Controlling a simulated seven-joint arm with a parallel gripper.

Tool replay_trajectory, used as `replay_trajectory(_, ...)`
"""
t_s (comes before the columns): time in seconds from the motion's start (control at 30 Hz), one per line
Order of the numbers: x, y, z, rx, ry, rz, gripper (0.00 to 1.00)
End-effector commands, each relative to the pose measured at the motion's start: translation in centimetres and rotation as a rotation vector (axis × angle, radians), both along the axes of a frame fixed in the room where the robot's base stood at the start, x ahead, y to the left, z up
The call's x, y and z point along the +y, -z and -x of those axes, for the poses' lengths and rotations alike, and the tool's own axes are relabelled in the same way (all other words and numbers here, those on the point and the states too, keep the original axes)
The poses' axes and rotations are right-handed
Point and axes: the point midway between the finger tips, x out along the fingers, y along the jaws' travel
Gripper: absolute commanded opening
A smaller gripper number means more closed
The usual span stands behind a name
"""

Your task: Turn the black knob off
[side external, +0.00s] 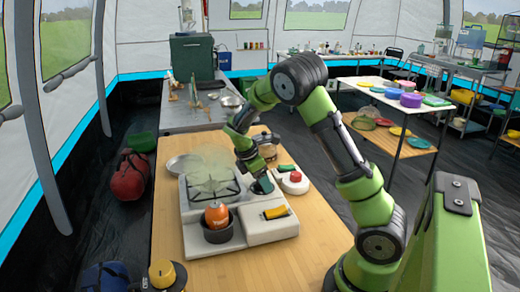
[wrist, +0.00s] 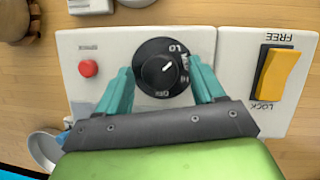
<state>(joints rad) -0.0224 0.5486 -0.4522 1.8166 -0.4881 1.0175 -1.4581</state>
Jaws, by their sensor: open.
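The black knob (wrist: 160,67) is on a white panel of the stove, between my gripper's two teal fingers in the wrist view. Its pale pointer line slants to the upper right, and the OFF lettering is at its lower edge. My gripper (wrist: 160,64) is open, with one finger on each side of the knob; I cannot tell whether they touch it. In the side view my gripper (side external: 262,186) is low over the right side of the white stove (side external: 190,238) and hides the knob. A pale greenish haze (side external: 210,168) is over the burner grate.
A red button (wrist: 88,68) is left of the knob, and a yellow lock switch (wrist: 281,75) is to the right. An orange canister (side external: 217,213) stands in a dark round holder on the stove. A metal pan (side external: 180,163) lies behind. The wooden table's front right is clear.

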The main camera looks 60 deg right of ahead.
Motion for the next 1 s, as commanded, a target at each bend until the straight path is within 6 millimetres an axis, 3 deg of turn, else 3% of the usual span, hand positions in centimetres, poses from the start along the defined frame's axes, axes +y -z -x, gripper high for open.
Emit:
replay_trajectory(0.1,0.00,-0.01,0.00,0.000,0.000,0.000,0.67)
replay_trajectory(0.47,0.01,-0.04,-0.04,0.000,-0.001,0.000,0.13)
replay_trajectory(0.77,-0.02,-0.04,-0.12,-0.001,0.038,0.002,0.13)
replay_trajectory(1.0,-0.15,-0.02,-0.22,-0.001,0.176,0.001,0.13)
